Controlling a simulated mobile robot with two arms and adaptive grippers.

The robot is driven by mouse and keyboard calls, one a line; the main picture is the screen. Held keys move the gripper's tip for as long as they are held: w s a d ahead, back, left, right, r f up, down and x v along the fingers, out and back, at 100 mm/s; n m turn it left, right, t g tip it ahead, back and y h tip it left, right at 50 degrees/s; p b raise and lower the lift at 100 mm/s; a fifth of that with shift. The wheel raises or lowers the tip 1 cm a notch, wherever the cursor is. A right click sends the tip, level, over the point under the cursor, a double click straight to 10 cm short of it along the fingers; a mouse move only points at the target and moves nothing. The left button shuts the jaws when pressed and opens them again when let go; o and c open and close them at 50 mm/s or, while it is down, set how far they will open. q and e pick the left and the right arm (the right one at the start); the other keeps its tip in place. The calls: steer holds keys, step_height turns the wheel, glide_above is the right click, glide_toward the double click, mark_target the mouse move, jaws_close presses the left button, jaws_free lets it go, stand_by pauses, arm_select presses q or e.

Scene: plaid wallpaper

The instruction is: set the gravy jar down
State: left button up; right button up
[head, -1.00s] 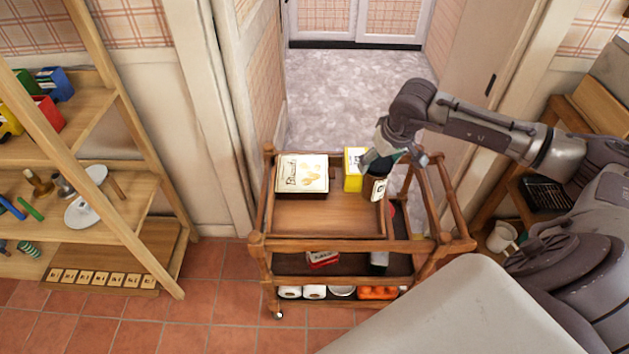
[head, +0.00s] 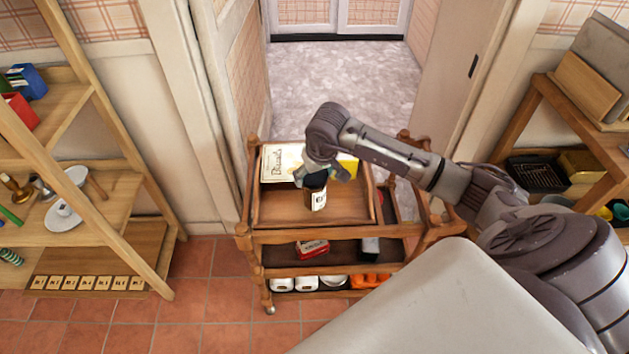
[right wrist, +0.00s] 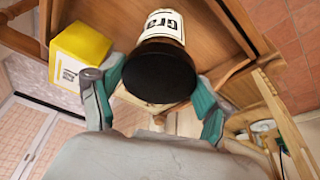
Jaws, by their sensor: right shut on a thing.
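The gravy jar (head: 318,198) is dark with a white label and is upright over the middle of the wooden trolley's top tray (head: 275,210). My right gripper (head: 324,176) is shut on it from above. In the right wrist view the jar (right wrist: 158,72) has its dark lid toward the camera and "Gra" readable on its label, between the teal fingertips. I cannot tell whether its base touches the tray. My left gripper is not in view.
A cream box (head: 279,164) and a yellow box (head: 348,166) are at the tray's back. The yellow box also shows in the right wrist view (right wrist: 82,52). The tray's front left is clear. A red-and-white box (head: 312,248) lies on the shelf below.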

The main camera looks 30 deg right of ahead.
steer(key=shift+f, duration=0.85)
steer(key=o, duration=1.8)
steer(key=shift+r, duration=0.4)
steer(key=v, duration=1.1)
steer(key=shift+s+r, duration=0.15)
steer(key=shift+r, duration=0.05)
